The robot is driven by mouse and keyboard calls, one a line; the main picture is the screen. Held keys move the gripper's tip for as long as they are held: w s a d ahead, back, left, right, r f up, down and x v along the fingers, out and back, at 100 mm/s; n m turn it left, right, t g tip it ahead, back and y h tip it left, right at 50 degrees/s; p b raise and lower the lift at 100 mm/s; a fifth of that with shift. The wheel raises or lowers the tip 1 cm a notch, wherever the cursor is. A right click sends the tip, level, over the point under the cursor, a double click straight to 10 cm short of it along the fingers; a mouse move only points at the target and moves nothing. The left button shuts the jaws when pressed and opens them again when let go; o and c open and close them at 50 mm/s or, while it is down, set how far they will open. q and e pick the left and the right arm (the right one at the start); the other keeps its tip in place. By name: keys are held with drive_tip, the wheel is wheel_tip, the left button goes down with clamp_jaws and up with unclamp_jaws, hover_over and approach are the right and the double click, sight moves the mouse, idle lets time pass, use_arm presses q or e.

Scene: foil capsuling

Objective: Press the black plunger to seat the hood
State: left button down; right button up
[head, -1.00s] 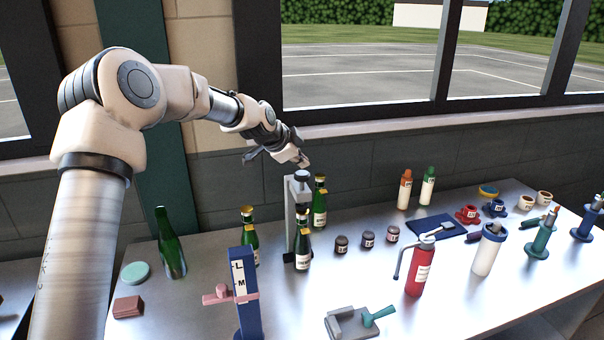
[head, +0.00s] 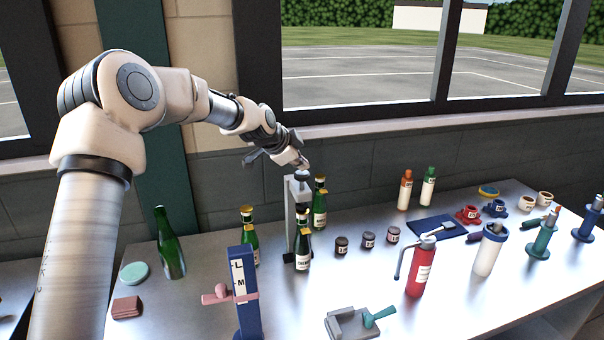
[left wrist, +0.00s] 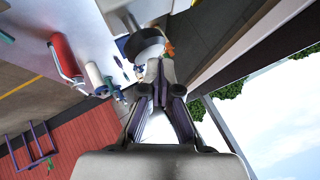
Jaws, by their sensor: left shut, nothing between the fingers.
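The grey press (head: 290,215) stands upright at the back of the metal table, with the black plunger (head: 300,177) at its top. A dark green bottle with a black hood (head: 303,215) stands at the press, its neck under the press head. My left gripper (head: 303,166) is shut and empty, its fingertips just above the plunger; I cannot tell if they touch it. In the left wrist view the shut fingers (left wrist: 153,72) point at the dark round plunger (left wrist: 145,43), which appears just beyond them. My right gripper is out of view.
Gold-topped green bottles (head: 249,238) (head: 319,205) stand on both sides of the press. A bare green bottle (head: 169,245) is farther left. Several small dark jars (head: 368,239) sit to the right. A blue stand (head: 244,290) and a red extinguisher (head: 419,270) are in front.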

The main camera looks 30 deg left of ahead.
use_arm(q)
drive_tip(key=shift+f+b, duration=0.8)
drive_tip(key=shift+f, duration=0.25)
idle(0.5)
drive_tip(key=shift+s+d+f, duration=0.2)
drive_tip(key=shift+s+f, duration=0.05)
drive_tip(key=shift+f, duration=0.15)
idle(0.6)
drive_tip(key=shift+r, duration=0.1)
drive_tip(key=shift+w+a+r+p, duration=0.15)
drive_tip(key=shift+r+p, duration=0.1)
drive_tip(key=shift+r, duration=0.25)
drive_tip(key=shift+w+a+r+p, duration=0.1)
drive_tip(key=shift+r+p, duration=0.15)
drive_tip(key=shift+r, duration=0.3)
drive_tip(key=shift+w+a+r+p, duration=0.15)
drive_tip(key=shift+r+p, duration=0.1)
drive_tip(key=shift+r, duration=0.25)
drive_tip(key=shift+r, duration=0.1)
wheel_tip(320, 180, up, 5)
drive_tip(key=p, duration=0.3)
drive_tip(key=shift+p, duration=0.35)
